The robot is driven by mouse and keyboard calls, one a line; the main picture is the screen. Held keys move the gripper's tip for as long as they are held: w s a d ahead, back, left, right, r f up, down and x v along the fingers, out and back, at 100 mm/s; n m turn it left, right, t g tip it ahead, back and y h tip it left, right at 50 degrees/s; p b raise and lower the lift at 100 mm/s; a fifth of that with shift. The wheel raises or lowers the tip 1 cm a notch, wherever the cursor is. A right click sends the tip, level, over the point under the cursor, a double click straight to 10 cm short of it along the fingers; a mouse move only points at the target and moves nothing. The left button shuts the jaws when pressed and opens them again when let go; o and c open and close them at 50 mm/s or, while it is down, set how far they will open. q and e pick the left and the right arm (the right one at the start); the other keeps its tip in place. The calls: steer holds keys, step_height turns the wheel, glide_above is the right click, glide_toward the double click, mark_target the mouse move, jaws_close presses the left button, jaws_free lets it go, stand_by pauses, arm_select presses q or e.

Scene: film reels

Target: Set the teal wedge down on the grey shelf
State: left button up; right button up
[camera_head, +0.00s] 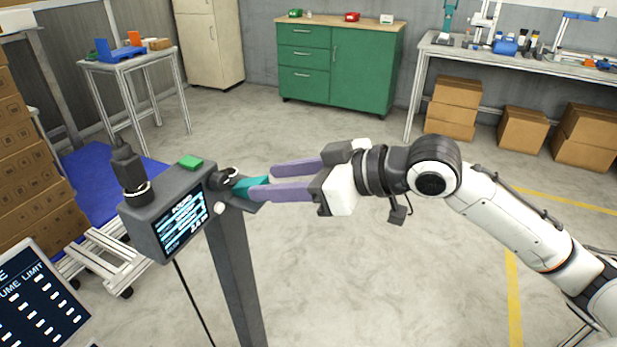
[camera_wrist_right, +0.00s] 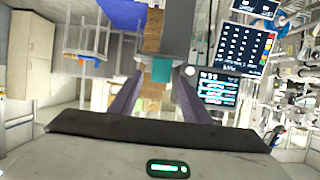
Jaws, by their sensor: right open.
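The teal wedge (camera_head: 243,185) appears to rest on the small dark grey shelf (camera_head: 246,207) on the side of the screen stand. The fingers hide part of both. My right gripper (camera_head: 264,184) comes in from the right with its two purple fingers apart, one on each side of the wedge's near end. In the right wrist view the wedge (camera_wrist_right: 161,70) shows between the open fingertips (camera_wrist_right: 160,82), with a gap on both sides. My left gripper is not in view.
A green cabinet (camera_head: 340,65) and workbench (camera_head: 520,58) stand at the back. Floor around the post is mostly clear.

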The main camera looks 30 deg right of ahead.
steer(key=b+v, duration=0.2)
steer(key=v, duration=0.6)
steer(key=d+f+m+h, duration=0.2)
steer(key=f+m, duration=0.1)
steer(key=f, duration=1)
steer(key=d+f+m+h, duration=0.2)
steer(key=f, duration=1.2)
steer(key=s+a+f+g+h, duration=0.1)
steer(key=s+a+f, duration=0.3)
steer(key=s+f, duration=0.4)
steer(key=s+a+f+g+h, duration=0.1)
steer(key=s+a+f, duration=0.4)
steer(key=s+f, duration=0.3)
step_height(320, 180, down, 3)
steer(key=shift+a+r+m, duration=0.1)
steer(key=shift+a+m, duration=0.2)
